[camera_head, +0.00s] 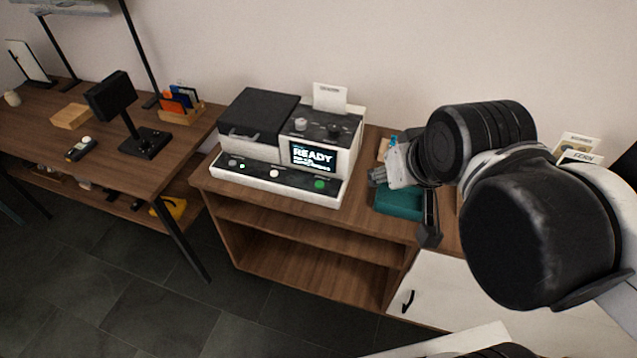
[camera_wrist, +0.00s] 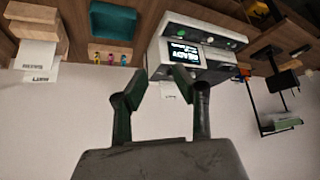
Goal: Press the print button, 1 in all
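The printer (camera_head: 285,150) is a white and black machine on the wooden counter, with a lit screen (camera_head: 313,156) reading "READY". Its front strip carries a large green button (camera_head: 320,184), a white button (camera_head: 274,173) and a small green light (camera_head: 242,165). I cannot read which one is the print button. In the wrist view the printer (camera_wrist: 196,52) appears upside down beyond the fingers, with its green button (camera_wrist: 181,35) above the screen. My gripper (camera_wrist: 160,84) is open and empty, fingers apart. In the head view it is right of the printer, apart from the buttons.
A teal tray (camera_head: 399,202) sits on the counter right of the printer, partly behind my gripper. A paper slip (camera_head: 329,97) stands up from the printer's back. A second table at left holds a black stand (camera_head: 146,142) and a card holder (camera_head: 181,112). Space before the printer's front looks clear.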

